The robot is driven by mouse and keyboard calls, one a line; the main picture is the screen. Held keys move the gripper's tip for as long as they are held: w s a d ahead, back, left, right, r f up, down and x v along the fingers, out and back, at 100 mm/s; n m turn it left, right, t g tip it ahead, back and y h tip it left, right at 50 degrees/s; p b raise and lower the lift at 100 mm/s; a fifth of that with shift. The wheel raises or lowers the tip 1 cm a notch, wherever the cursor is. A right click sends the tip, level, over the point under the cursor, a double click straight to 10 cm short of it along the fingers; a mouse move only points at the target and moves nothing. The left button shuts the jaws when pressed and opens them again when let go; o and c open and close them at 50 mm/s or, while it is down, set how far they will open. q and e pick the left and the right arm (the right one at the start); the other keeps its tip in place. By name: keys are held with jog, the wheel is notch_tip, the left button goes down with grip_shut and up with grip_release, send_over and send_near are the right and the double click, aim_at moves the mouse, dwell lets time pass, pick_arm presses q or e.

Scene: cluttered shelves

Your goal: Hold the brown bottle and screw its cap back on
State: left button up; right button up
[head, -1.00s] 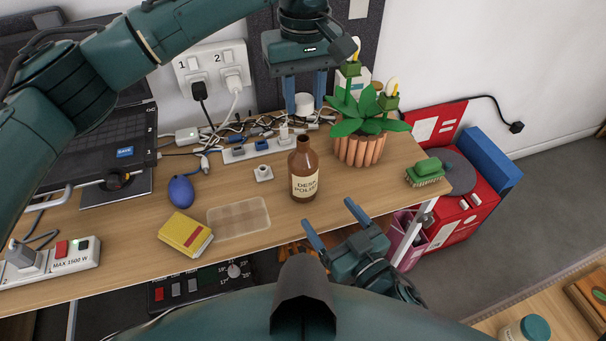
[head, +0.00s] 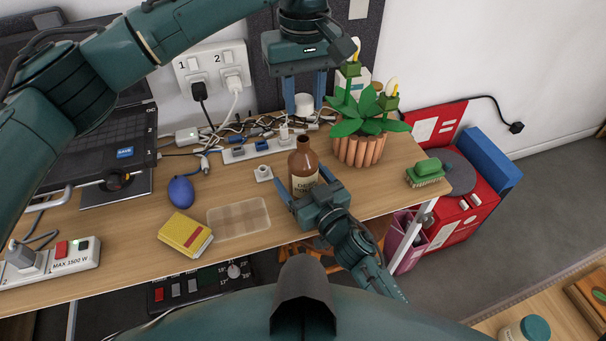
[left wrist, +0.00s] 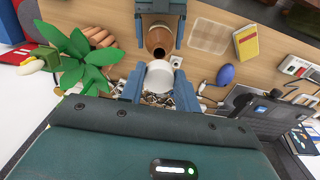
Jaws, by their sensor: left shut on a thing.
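The brown bottle (head: 303,162) stands upright and uncapped on the desk, its label partly hidden by my right gripper. In the left wrist view the bottle (left wrist: 159,38) shows its dark open mouth. My left gripper (head: 304,108) is shut on the white cap (head: 304,101) and holds it above and behind the bottle. The cap (left wrist: 158,77) also shows between its fingers in the left wrist view. My right gripper (head: 306,184) has its open fingers on either side of the bottle, with small gaps seemingly left.
A potted plant (head: 361,149) stands close right of the bottle. A power strip (head: 255,149) and tangled cables lie behind. A green brush (head: 425,172) lies right.

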aim_at(304, 141)
jog(key=shift+c, duration=0.5)
jog(key=c, duration=1.4)
pick_arm(q)
jog(key=shift+f, duration=2.5)
